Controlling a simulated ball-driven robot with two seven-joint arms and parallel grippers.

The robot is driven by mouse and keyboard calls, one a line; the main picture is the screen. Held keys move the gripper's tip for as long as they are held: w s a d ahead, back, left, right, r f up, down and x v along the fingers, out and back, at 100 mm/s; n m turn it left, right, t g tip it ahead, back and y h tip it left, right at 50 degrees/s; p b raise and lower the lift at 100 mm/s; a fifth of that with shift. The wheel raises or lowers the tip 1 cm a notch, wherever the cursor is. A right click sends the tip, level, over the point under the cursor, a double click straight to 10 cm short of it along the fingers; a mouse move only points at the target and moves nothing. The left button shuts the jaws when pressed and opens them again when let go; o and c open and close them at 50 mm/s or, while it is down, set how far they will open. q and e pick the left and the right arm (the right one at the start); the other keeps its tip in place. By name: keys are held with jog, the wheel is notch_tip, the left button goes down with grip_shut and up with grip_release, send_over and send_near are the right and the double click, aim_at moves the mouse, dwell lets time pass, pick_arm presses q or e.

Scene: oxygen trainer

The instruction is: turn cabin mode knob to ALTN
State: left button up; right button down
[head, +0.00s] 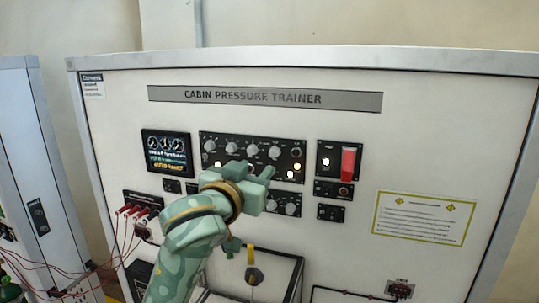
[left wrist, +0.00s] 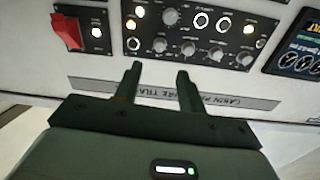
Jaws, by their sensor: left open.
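The dark knob panel (head: 219,138) sits mid-board, with a row of grey knobs (head: 252,150) along its upper part. It also shows upside down in the left wrist view (left wrist: 178,33), with several grey knobs (left wrist: 188,48). The labels are too small to read, so I cannot tell which is the cabin mode knob or where it points. My left gripper (head: 253,171) covers part of the lower panel. Its two fingers (left wrist: 159,76) are apart with nothing between them, and they look clear of the knobs. My right gripper is not in view.
A red guarded switch (head: 348,163) sits right of the panel, a display screen (head: 167,153) to its left. Red cables (head: 125,209) hang at lower left. A yellow-tipped lever (head: 251,257) is below my arm. Bare board lies around the notice (head: 424,218).

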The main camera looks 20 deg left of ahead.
aim_at(272, 155)
pick_arm(q)
jog(key=w, duration=0.3)
jog(key=w+p, duration=0.1)
jog(key=w, duration=0.4)
jog(key=shift+w+d, duration=0.3)
jog(key=shift+w+p, duration=0.3)
jog(key=shift+w, duration=0.15)
jog(key=shift+w+f, duration=0.1)
jog(key=shift+w, duration=0.1)
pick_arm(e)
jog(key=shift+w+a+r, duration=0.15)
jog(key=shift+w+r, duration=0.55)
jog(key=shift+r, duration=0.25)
pick_arm(q)
grip_shut()
